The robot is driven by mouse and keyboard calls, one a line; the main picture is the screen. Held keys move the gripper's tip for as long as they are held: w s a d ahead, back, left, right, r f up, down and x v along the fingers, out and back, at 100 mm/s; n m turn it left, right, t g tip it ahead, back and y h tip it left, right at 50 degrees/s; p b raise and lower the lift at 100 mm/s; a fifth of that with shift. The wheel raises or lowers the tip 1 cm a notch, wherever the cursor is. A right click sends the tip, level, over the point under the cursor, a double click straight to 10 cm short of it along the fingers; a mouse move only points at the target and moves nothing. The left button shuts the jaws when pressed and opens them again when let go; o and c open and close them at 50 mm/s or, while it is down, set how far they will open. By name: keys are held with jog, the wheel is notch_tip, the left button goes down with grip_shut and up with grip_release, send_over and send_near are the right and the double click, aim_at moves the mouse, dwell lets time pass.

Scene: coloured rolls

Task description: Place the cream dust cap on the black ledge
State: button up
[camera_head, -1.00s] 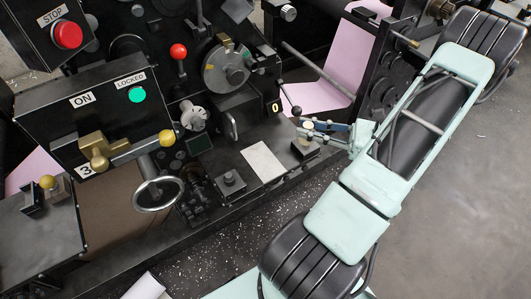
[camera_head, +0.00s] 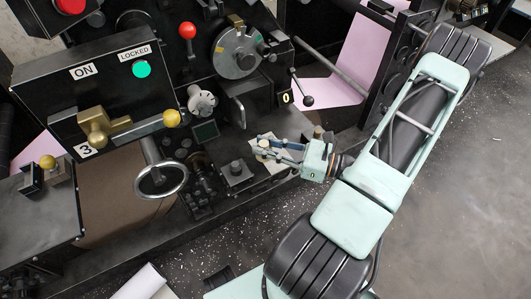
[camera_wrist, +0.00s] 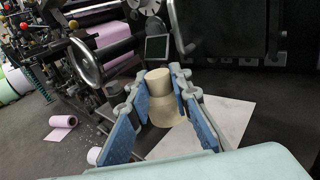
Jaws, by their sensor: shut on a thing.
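The cream dust cap (camera_wrist: 158,82) stands between the blue finger pads in the wrist view, round-topped with a wider lower part. My gripper (camera_wrist: 162,108) is shut on it; the pads hide parts of its sides. In the head view my gripper (camera_head: 272,149) is above or at the black ledge (camera_head: 265,184), over the pale sheet, with the cap (camera_head: 264,143) small at its fingertips. The cap looks upright. I cannot tell whether its underside touches the sheet or ledge.
The pale sheet (camera_wrist: 225,117) lies flat on the ledge under the cap. A black block with a knob (camera_head: 237,171) stands left of my gripper. A handwheel (camera_head: 161,179) and a black ball lever (camera_head: 307,101) are nearby. Pink paper (camera_head: 345,75) hangs behind.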

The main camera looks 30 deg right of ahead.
jog(key=shift+d+f, duration=0.1)
jog(key=shift+f, duration=1.2)
jog(key=shift+f+b, duration=0.2)
jog(key=shift+b, duration=0.1)
jog(key=o, duration=0.9)
jog(key=shift+o, duration=0.2)
jog(key=shift+r, duration=0.1)
jog(key=shift+s+d+r, duration=0.1)
jog(key=shift+r, duration=0.05)
jog(key=p+v, duration=0.1)
jog(key=v, duration=1)
jog(key=shift+s+d+p, duration=0.25)
jog(key=shift+s+p, duration=0.05)
jog(key=shift+p, duration=0.1)
